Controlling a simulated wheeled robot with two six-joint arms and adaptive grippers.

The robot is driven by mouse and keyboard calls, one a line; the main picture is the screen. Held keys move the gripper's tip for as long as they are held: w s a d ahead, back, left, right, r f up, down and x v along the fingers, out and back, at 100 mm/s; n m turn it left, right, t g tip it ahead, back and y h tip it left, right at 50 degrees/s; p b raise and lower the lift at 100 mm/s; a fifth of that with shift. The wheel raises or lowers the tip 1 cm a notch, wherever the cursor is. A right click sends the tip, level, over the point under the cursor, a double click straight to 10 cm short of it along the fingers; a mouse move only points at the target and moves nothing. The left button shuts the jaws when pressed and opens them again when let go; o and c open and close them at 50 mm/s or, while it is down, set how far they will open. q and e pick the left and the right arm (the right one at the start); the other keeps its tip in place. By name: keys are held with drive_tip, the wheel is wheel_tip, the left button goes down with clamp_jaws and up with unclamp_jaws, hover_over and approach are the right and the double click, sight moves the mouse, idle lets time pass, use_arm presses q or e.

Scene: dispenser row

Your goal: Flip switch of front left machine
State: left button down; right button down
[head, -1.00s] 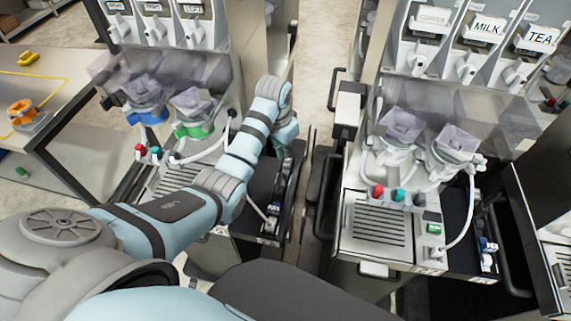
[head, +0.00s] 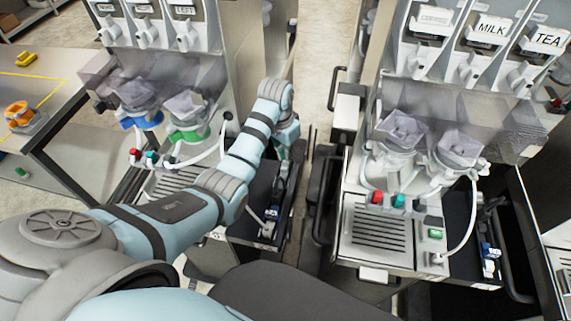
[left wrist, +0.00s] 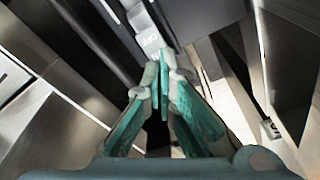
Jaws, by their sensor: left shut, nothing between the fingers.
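The front left machine (head: 240,35), tall and grey with small label plates, one reading "LEFT" (head: 185,11), stands at the left in the head view. Below are clear hoppers with blue and green collars and small red and teal buttons. In the left wrist view my left gripper (left wrist: 162,75) is shut and empty. Its fingertips point toward a light grey piece with small lettering (left wrist: 149,38); I cannot tell whether this is the switch or whether they touch. My right gripper is not in view.
A second machine (head: 385,195) with "MILK" and "TEA" labels stands at the right. A gap with black handles (head: 318,200) separates the machines. A table (head: 55,95) with orange and yellow objects stands at the far left.

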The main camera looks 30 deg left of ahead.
sight(285, 162)
use_arm(q)
drive_tip(key=shift+s+r, duration=0.1)
drive_tip(key=shift+f+b, duration=0.45)
drive_tip(key=shift+f, duration=0.65)
idle(0.6)
drive_tip(key=shift+r, duration=0.1)
drive_tip(key=shift+r+p, duration=0.35)
drive_tip(key=shift+p, duration=0.05)
wheel_tip(285, 162, up, 2)
drive_tip(key=shift+p, duration=0.8)
drive_tip(key=shift+r+b, duration=0.3)
drive_tip(key=shift+r, duration=1.8)
drive_tip(key=shift+f, duration=0.1)
